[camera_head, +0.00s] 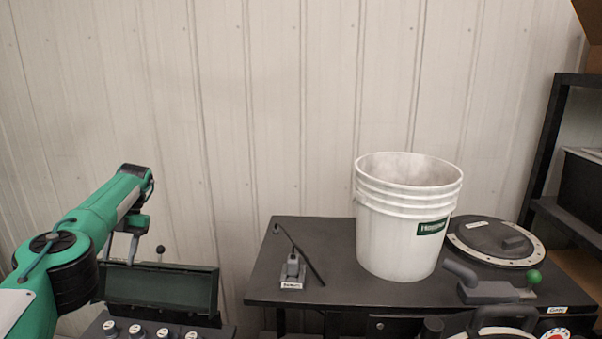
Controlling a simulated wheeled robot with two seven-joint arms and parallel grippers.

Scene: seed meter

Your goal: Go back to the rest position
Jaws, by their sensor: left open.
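My green left arm comes in from the left and its wrist stands high. My left gripper (120,248) hangs below the wrist, pointing down, with its two fingers apart and nothing seen between them. It is in front of or over a dark green open box (170,288); I cannot tell whether it touches it. My right gripper is not in view.
A white bucket (395,240) stands upright on a dark table (330,235). A small grey device with a thin rod (292,268) is left of it. A round disc (480,238) and a grey part with a green knob (490,285) are right. A dark shelf (545,150) stands far right.

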